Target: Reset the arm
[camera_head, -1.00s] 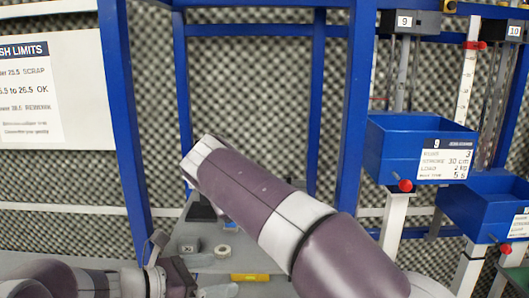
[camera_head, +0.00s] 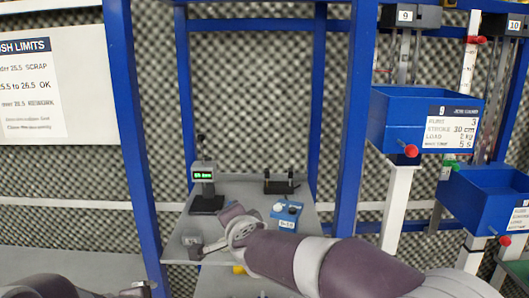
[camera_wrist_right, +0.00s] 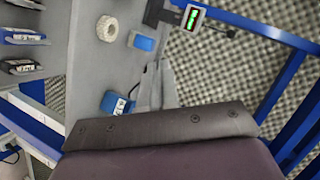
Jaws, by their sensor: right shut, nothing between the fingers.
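My right arm reaches in from the lower right of the head view, its wrist low over the grey bench (camera_head: 240,190). My right gripper (camera_wrist_right: 158,70) shows in the wrist view as narrow grey fingers, shut and empty, beyond a dark plate. In the head view the wrist hides part of the bench, and the fingers are hard to make out. My left arm lies low at the bottom left of the head view. Only a small part of my left gripper (camera_head: 140,290) shows at the lower edge, so its opening is unclear.
A gauge with a green display (camera_head: 204,178) stands on the bench, with a blue box (camera_head: 287,215) and a dark stand (camera_head: 281,183) to its right. Blue posts flank the bench. Blue bins (camera_head: 405,120) jut out at the right.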

